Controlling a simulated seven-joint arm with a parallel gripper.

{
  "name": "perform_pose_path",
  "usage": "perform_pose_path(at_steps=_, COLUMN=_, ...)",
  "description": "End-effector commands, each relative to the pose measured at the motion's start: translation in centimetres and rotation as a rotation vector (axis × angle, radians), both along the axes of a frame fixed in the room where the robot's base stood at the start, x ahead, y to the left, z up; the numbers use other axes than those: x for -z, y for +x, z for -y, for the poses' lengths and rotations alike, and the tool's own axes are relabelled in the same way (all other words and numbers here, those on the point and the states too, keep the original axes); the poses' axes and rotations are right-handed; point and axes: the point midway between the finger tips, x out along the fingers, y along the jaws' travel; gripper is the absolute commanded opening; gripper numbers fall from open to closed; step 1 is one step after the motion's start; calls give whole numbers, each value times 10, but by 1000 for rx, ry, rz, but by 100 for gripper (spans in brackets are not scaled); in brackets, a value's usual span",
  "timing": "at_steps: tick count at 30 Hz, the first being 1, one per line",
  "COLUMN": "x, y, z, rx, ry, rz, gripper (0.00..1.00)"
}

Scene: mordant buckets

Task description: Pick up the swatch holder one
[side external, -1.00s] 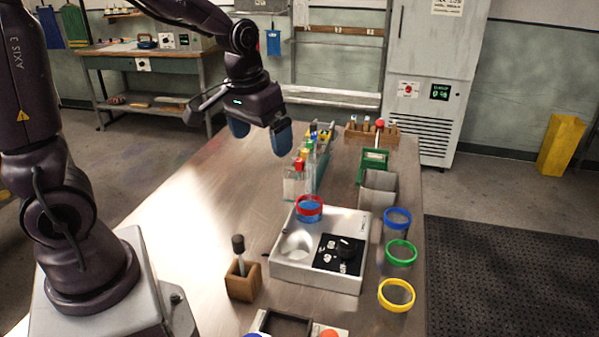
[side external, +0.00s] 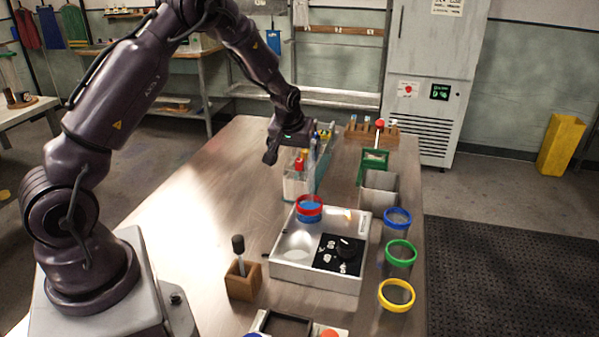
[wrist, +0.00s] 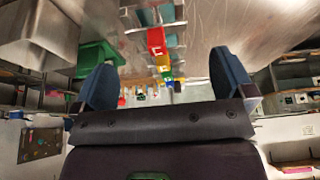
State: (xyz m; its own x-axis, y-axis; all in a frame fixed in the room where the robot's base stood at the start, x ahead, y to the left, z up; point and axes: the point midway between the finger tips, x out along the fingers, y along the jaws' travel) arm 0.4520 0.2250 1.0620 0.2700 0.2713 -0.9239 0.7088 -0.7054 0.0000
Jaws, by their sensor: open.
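A rack (side external: 322,172) holds several upright swatch holders with coloured tops. The nearest one has a red top (side external: 299,165). In the wrist view, a red block (wrist: 156,40) with a pale mark, perhaps a numeral, heads a row of coloured tops; I take it for swatch holder one, though the mark is too small to be sure. My gripper (side external: 270,156) is just left of the rack in the side view, near the height of the tops. In the wrist view my gripper (wrist: 164,64) has its fingers wide apart, nothing held, with the row appearing between them.
A grey control unit (side external: 318,277) with a red-ringed blue cup (side external: 309,207) stands in front of the rack. A green stand (side external: 373,160) and grey bin (side external: 379,188) are to its right. A wooden rack (side external: 366,133) stands behind. The tabletop (side external: 205,185) on the left is clear.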

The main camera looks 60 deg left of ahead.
Motion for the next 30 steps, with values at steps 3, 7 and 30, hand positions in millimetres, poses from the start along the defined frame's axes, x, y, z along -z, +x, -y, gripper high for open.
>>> perform_pose_path(at_steps=3, x=7, y=2, z=-2, rx=0, ry=0, rz=0, gripper=100)
perform_pose_path(at_steps=7, x=18, y=8, z=-6, rx=0, ry=0, rz=-1, gripper=100)
perform_pose_path(at_steps=30, x=52, y=23, z=-17, rx=1, ry=0, rz=0, gripper=59)
